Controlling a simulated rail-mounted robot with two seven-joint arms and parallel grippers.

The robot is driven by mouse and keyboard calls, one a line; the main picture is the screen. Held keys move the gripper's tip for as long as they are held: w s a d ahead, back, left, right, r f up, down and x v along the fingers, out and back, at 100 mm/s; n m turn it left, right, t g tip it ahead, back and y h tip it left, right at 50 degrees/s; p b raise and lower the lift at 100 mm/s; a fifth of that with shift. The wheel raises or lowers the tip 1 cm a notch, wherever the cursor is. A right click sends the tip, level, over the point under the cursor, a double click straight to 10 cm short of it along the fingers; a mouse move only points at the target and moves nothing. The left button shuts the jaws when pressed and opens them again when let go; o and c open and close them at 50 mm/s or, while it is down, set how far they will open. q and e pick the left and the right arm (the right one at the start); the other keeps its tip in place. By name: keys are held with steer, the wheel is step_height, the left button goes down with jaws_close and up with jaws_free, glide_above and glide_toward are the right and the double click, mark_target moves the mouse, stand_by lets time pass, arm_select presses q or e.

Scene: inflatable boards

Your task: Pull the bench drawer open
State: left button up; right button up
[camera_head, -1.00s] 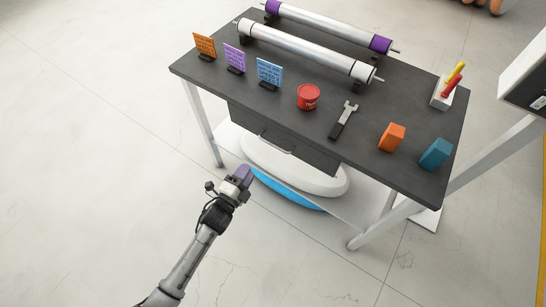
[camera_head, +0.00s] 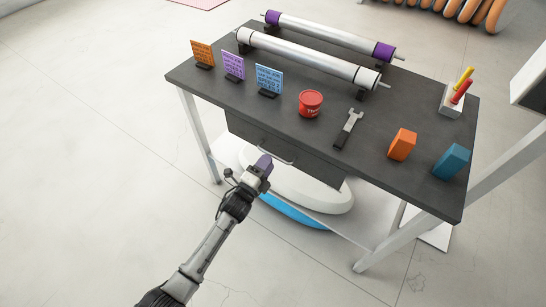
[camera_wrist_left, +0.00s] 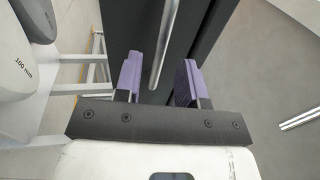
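The bench (camera_head: 225,88) is a dark-topped table on pale legs. Its dark drawer (camera_head: 315,165) hangs under the front edge and looks closed. A metal bar handle (camera_head: 275,150) runs along the drawer front. My left gripper (camera_head: 264,164) is just in front of the handle in the head view. In the left wrist view, the purple fingers of my left gripper (camera_wrist_left: 160,80) are spread apart, and the handle bar (camera_wrist_left: 163,45) shows in the gap between them, closer to the left finger. I cannot tell how deep the bar sits. My right gripper is not in view.
On the bench top are three small signs (camera_head: 233,66), a red tub (camera_head: 311,104), a wrench (camera_head: 349,128), orange (camera_head: 402,145) and blue (camera_head: 452,161) blocks, and long rollers (camera_head: 310,57). A white inflatable board (camera_head: 320,196) lies below the drawer. The floor in front is clear.

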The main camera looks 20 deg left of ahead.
mark_target(273, 155)
arm_select(q)
steer(key=shift+b+x, duration=0.45)
steer(key=shift+x, duration=1.55)
jaws_close()
